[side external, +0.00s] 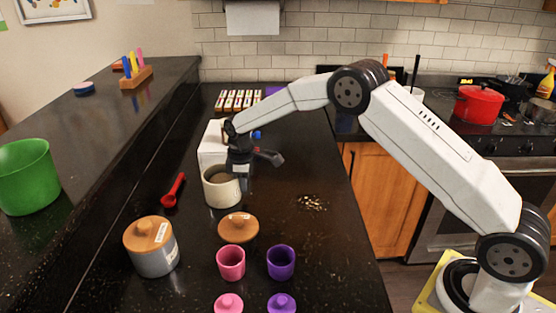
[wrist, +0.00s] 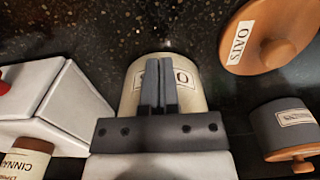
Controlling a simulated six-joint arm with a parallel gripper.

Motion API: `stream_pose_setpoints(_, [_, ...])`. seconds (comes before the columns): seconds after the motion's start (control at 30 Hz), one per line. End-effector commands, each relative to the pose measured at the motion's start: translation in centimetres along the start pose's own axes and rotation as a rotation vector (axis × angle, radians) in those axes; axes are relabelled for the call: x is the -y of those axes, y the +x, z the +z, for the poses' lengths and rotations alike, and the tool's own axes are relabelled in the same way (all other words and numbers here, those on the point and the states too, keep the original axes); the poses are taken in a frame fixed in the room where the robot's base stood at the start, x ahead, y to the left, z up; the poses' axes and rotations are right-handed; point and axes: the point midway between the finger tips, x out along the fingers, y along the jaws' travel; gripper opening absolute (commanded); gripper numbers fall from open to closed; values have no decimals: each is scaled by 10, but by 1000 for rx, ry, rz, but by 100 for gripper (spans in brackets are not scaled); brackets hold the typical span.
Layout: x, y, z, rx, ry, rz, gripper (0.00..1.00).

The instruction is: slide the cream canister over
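The cream canister (side external: 221,190) stands upright and without a lid on the dark counter, in the middle of the side external view. In the wrist view the canister (wrist: 132,92) shows its label, partly hidden behind my fingers. My gripper (side external: 242,172) is low at the canister's back right side in the side external view. In the wrist view my gripper (wrist: 158,72) has its two fingers close together, with nothing seen between them. They overlap the canister's labelled side; I cannot tell whether they touch it.
A wooden lid (side external: 238,228) lies in front of the canister. A grey lidded canister (side external: 155,250), pink cup (side external: 231,263) and purple cup (side external: 281,262) stand nearer. A white box (side external: 211,145) is close behind, a red scoop (side external: 173,190) left. The counter to the right is mostly clear, with scattered crumbs (side external: 312,203).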

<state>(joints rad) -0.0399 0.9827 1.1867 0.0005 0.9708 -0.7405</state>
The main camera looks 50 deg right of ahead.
Motion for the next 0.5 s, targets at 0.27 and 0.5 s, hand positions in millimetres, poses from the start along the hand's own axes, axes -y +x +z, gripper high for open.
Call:
stream_pose_setpoints(0.27, [-1, -1, 12, 1, 2, 0, 0])
stream_pose_setpoints(0.5, [-1, -1, 34, 1, 3, -1, 0])
